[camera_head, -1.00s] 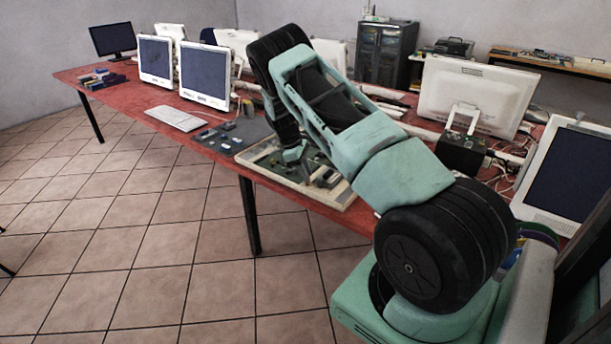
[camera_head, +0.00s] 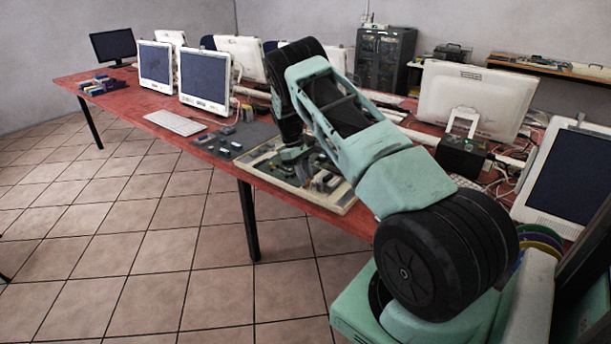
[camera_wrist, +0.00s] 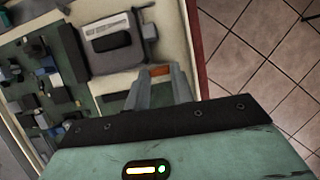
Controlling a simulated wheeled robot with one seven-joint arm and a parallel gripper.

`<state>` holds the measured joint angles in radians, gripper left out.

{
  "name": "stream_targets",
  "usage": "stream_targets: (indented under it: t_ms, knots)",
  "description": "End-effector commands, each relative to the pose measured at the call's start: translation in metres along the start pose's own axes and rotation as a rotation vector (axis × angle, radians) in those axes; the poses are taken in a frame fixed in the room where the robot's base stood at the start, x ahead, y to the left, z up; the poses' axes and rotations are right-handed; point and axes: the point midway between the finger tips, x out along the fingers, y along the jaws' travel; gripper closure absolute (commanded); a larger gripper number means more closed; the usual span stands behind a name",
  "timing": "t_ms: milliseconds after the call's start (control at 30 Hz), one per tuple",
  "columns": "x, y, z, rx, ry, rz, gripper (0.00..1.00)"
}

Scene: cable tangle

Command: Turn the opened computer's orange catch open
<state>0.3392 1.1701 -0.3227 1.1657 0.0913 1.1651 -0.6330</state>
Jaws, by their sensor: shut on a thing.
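The opened computer lies flat on the red table, and its pale rim (camera_head: 338,204) shows in the head view. In the wrist view its inside shows a green board (camera_wrist: 70,60) and a grey drive-like box (camera_wrist: 112,40). The orange catch (camera_wrist: 160,71) sits near the computer's right edge in the wrist view, between my gripper's (camera_wrist: 160,78) fingertips. My gripper is shut on the catch, whose sides are partly hidden by the fingers. In the head view my gripper (camera_head: 292,152) is low over the computer and the catch cannot be made out.
A dark mat with small parts (camera_head: 236,138) lies to the left of the computer, with a white keyboard (camera_head: 175,122) beyond. A black box (camera_head: 461,157) and white monitors (camera_head: 476,98) stand to the right and behind. The tiled floor (camera_head: 150,240) in front is clear.

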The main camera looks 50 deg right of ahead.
Motion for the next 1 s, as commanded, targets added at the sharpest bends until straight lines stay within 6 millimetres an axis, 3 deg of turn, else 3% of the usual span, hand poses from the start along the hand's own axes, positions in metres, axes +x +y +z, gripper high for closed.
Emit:
stream_targets:
  t_ms: [233, 267, 333, 733, 1000]
  knots:
    - [-0.002, 0.0, -0.002, 0.001, 0.007, 0.002, 0.99]
    - [-0.002, 0.0, -0.002, 0.001, 0.007, 0.002, 0.71]
    - [-0.002, 0.0, -0.002, 0.0, 0.006, 0.002, 0.55]
    - [-0.008, 0.0, -0.001, 0.0, 0.004, 0.001, 0.55]
    - [-0.06, 0.001, -0.001, 0.0, 0.007, 0.004, 0.55]
